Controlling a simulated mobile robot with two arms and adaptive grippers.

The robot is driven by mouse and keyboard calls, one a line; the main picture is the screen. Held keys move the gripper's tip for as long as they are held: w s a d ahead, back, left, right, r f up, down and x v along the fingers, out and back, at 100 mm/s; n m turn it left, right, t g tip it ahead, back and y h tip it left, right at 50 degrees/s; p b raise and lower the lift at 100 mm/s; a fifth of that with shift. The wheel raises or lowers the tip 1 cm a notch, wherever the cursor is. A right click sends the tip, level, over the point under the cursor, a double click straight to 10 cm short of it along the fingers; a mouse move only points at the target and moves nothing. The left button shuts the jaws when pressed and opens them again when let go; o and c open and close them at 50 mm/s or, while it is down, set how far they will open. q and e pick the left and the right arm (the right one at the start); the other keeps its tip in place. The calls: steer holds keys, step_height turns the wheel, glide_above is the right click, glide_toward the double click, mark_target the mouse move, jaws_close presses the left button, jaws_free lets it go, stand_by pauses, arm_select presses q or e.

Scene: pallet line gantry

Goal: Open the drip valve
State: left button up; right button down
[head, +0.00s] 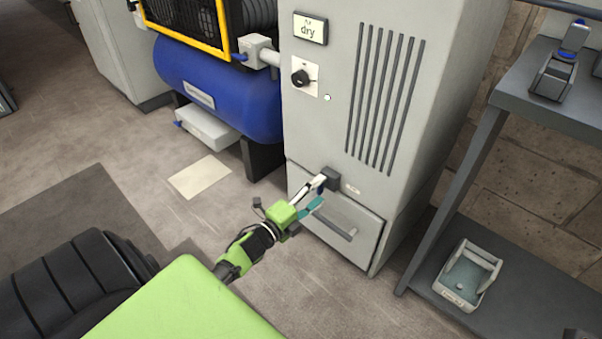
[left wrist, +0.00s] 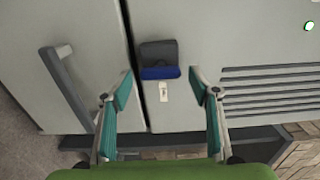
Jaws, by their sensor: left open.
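The drip valve is a small dark block (head: 332,177) on the front of the grey dryer cabinet, just above the lower drawer-like panel. It also shows in the left wrist view (left wrist: 158,52), with a blue lever (left wrist: 160,72) along its edge nearest my gripper. My left gripper (head: 319,192) is at the valve with its fingers spread. In the left wrist view, its two teal-padded fingertips (left wrist: 160,80) stand to either side of the blue lever, with a gap on each side. Nothing is held. My right gripper is in neither view.
The lower panel (head: 345,247) has a bar handle (head: 333,229) close below my gripper. A blue tank (head: 215,85) stands left of the cabinet. A grey shelf rack (head: 545,100) on the right bears a small tray (head: 448,293). The floor (head: 130,200) at left is mostly clear.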

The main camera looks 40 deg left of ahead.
arm_select(q)
steer(key=s, duration=0.9)
steer(key=shift+s+a, duration=0.3)
steer(key=shift+a, duration=0.05)
